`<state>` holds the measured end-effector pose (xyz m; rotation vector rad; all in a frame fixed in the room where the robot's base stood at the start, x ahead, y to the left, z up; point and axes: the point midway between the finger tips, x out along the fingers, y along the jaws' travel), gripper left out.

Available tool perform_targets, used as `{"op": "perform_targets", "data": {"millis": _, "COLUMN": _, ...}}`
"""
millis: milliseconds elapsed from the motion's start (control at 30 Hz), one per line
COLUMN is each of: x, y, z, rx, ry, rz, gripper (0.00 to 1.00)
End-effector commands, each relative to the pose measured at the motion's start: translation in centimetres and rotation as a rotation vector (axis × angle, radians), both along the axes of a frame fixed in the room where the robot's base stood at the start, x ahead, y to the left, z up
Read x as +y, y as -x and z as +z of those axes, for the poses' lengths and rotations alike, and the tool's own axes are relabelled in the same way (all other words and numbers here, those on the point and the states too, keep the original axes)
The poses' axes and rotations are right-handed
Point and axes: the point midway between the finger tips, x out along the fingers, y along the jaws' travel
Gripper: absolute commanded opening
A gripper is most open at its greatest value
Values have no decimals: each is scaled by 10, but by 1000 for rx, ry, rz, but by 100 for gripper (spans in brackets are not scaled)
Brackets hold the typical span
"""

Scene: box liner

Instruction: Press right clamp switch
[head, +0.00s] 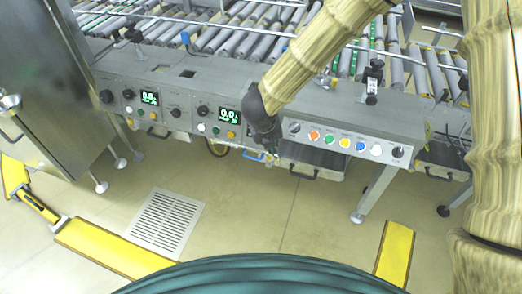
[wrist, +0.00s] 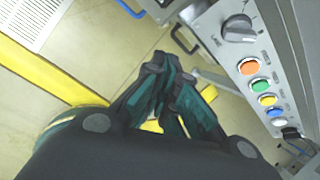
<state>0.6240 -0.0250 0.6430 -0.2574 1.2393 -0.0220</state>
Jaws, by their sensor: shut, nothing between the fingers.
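The grey control panel (head: 410,140) on the conveyor's front holds a row of controls. From left to right in the head view are a rotary knob (head: 294,127), orange (head: 314,134), green (head: 329,139), yellow (head: 344,142), blue (head: 360,146) and white (head: 376,150) buttons, then a black knob (head: 397,152). The wrist view shows the rotary knob (wrist: 238,28) and orange button (wrist: 249,66) at the right. Labels are too small to read, so I cannot tell which is the right clamp switch. My gripper (head: 271,154) is shut and empty, left of the row; its fingertips (wrist: 165,68) touch no button.
Two more panels with green displays (head: 149,98) (head: 229,115) are to the left. Black drawer handles (head: 303,176) stick out below the panels. A steel cabinet (head: 35,75) stands at left. Yellow floor guards (head: 395,252) and a floor grate (head: 166,222) lie in front; the floor between is clear.

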Motion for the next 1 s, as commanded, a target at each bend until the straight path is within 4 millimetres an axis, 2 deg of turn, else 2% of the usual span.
{"op": "perform_targets", "data": {"millis": 100, "x": 25, "y": -7, "z": 17, "rx": -27, "ry": -105, "rz": -222, "gripper": 0}}
{"op": "perform_targets", "data": {"millis": 200, "x": 39, "y": -7, "z": 31, "rx": -34, "ry": -164, "rz": -349, "gripper": 0}}
{"op": "perform_targets", "data": {"millis": 400, "x": 49, "y": -6, "z": 42, "rx": -34, "ry": -207, "rz": -440, "gripper": 0}}
{"op": "perform_targets", "data": {"millis": 767, "x": 48, "y": -6, "z": 40, "rx": -34, "ry": -207, "rz": -439, "gripper": 0}}
{"op": "perform_targets", "data": {"millis": 1000, "x": 46, "y": -14, "z": 13, "rx": -33, "ry": -206, "rz": -438, "gripper": 0}}
